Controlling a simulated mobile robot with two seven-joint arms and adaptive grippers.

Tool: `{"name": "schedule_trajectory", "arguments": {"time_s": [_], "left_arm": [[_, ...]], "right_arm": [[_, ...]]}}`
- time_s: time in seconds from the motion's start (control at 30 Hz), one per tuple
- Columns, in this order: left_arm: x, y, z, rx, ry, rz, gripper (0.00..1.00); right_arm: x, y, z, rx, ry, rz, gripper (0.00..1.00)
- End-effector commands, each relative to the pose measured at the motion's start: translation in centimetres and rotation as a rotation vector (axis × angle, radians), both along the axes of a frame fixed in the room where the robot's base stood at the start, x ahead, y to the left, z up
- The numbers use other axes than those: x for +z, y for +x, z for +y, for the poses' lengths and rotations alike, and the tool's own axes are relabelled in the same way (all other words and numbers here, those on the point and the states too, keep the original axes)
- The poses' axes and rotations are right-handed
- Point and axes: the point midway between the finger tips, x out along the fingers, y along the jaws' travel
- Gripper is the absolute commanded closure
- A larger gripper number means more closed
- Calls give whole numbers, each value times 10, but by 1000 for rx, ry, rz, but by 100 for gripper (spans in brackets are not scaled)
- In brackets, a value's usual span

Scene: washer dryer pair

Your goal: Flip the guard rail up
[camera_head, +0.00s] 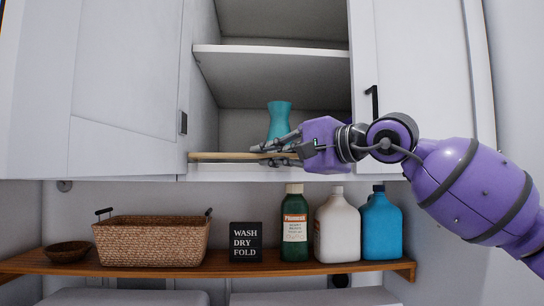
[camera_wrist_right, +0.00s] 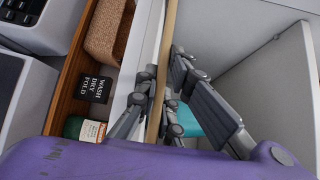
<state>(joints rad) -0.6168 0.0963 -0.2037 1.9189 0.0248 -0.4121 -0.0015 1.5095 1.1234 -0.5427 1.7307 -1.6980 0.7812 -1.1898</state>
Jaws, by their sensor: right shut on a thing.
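The guard rail is a light wooden bar (camera_head: 222,156) lying level across the bottom front edge of the open cabinet. My right gripper (camera_head: 274,148) comes in from the right and is shut on the rail. In the right wrist view the rail (camera_wrist_right: 168,35) runs between the fingers of my right gripper (camera_wrist_right: 167,85). The rail's right end is hidden behind the gripper in the head view. A teal vase (camera_head: 279,119) stands inside the cabinet just behind the rail and gripper. My left gripper is not in view.
The cabinet has an empty middle shelf (camera_head: 270,54) above the vase and an open left door (camera_head: 125,75). On the wooden shelf (camera_head: 40,263) below stand a wicker basket (camera_head: 152,242), a bowl (camera_head: 68,252), a black sign (camera_head: 246,242) and green (camera_head: 295,225), white (camera_head: 337,228) and blue bottles (camera_head: 381,228).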

Motion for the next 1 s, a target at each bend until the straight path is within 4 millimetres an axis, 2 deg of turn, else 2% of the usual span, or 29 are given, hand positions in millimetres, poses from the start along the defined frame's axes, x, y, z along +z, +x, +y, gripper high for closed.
{"name": "schedule_trajectory", "arguments": {"time_s": [0.73, 1.0], "left_arm": [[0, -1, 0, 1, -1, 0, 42], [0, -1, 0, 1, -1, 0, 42]], "right_arm": [[4, -1, 0, 0, 1, 25, 100], [11, 0, 0, -1, 1, 113, 100]]}}
